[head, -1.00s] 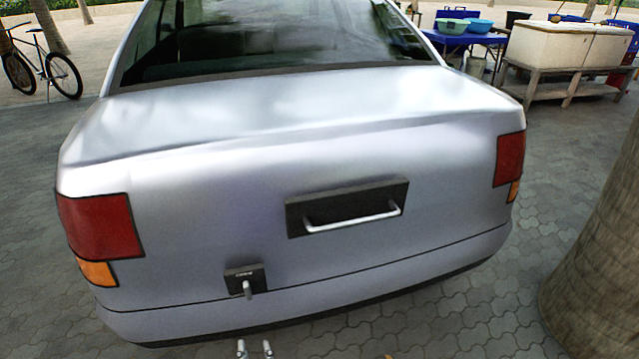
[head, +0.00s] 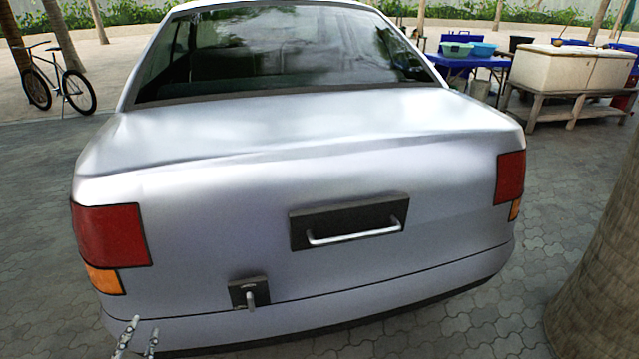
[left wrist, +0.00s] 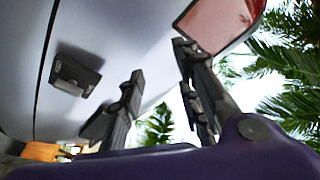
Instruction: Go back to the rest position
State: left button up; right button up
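My left gripper (head: 140,336) shows at the bottom left of the head view, low in front of the car's rear bumper. Its two fingertips stand apart with nothing between them. In the left wrist view the gripper (left wrist: 160,95) is also open and empty, with its fingers pointing up toward the car body. A silver car (head: 270,230) fills the middle of the head view, with its trunk closed. It has a black handle plate (head: 348,221) with a light bar and a smaller lock plate (head: 249,293) lower left. My right gripper is not in view.
A tree trunk (head: 598,275) stands close at the right. A bicycle (head: 58,83) stands at the back left. A blue table (head: 470,61) with basins and a white chest (head: 570,70) on a wooden stand are at the back right. Paving beside the car is clear.

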pick_arm(q)
jog(key=w+a+r+m+h, duration=0.2)
jog(key=a+r+m, duration=0.2)
jog(key=a+r, duration=0.3)
jog(key=s+d+f+n+g, duration=0.1)
jog(key=s+d+f+g, duration=0.35)
jog(key=s+f, duration=0.4)
jog(key=s+d+f+n+g, duration=0.1)
jog(key=s+d+f+g, duration=0.3)
jog(key=s+f, duration=0.5)
jog(key=s+d+f+n+g+y, duration=0.1)
jog(key=s+d+g, duration=0.25)
jog(key=s, duration=0.85)
jog(key=s+d+f+n+g, duration=0.15)
jog(key=s+d, duration=0.35)
jog(key=s, duration=0.7)
jog(key=w+d+n, duration=0.2)
jog(key=d+n, duration=0.4)
jog(key=d, duration=0.6)
jog(key=w+r+t+p, duration=0.2)
jog(key=w+r+p, duration=0.2)
jog(key=r+p, duration=1)
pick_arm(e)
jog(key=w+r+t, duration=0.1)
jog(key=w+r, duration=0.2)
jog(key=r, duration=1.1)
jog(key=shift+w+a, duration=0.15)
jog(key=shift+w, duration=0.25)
